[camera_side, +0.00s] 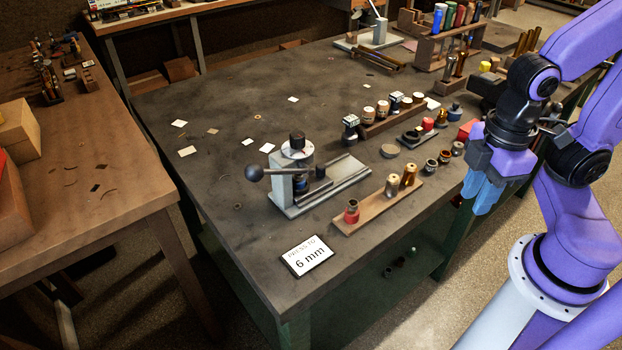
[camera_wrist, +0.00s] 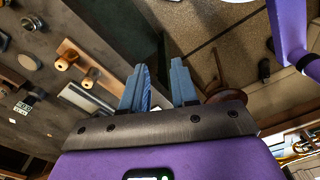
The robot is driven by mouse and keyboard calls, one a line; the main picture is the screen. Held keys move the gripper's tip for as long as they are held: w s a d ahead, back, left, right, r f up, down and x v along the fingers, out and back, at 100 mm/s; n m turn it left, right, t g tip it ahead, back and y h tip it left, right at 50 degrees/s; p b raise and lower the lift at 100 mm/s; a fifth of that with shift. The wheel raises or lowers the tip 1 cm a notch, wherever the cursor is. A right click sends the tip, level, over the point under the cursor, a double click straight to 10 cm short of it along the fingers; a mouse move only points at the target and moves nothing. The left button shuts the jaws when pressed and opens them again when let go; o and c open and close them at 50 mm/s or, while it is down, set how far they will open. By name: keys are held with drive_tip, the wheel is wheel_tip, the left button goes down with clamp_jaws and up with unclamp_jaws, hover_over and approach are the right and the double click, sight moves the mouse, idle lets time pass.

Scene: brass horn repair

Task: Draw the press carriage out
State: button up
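The grey press (camera_side: 291,174) stands on the dark workbench (camera_side: 225,190) in the side view. It has a lever with a round black knob (camera_side: 254,174) at its left and a flat base with rails (camera_side: 346,172) running to the right. A small dark upright post (camera_side: 320,171) stands on the base beside the column; I cannot tell if it belongs to the carriage. The carriage is hard to make out under the press head. My gripper (camera_side: 480,197) is well to the right of the press, past the bench edge. Its blue fingers (camera_wrist: 158,68) are apart and empty in the wrist view.
A "6 mm" card (camera_side: 307,256) lies in front. Several small pots and a block rack (camera_side: 392,121) stand behind. The bench left of the press is mostly clear.

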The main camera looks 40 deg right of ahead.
drive_tip(key=shift+o, duration=1.1)
drive_tip(key=w+a+r+m, duration=0.1)
drive_tip(key=w+a, duration=0.1)
drive_tip(key=w, duration=0.3)
drive_tip(key=w+a+r+y, duration=0.1)
drive_tip(key=w+a, duration=0.1)
drive_tip(key=w, duration=0.3)
drive_tip(key=shift+w+r+m+t+y, duration=0.3)
drive_tip(key=shift+w+r+m, duration=0.05)
drive_tip(key=shift+m, duration=0.05)
drive_tip(key=m+t+y, duration=0.1)
drive_tip(key=m+t, duration=0.1)
approach(322, 166)
drive_tip(key=x, duration=0.9)
drive_tip(key=shift+f, duration=0.1)
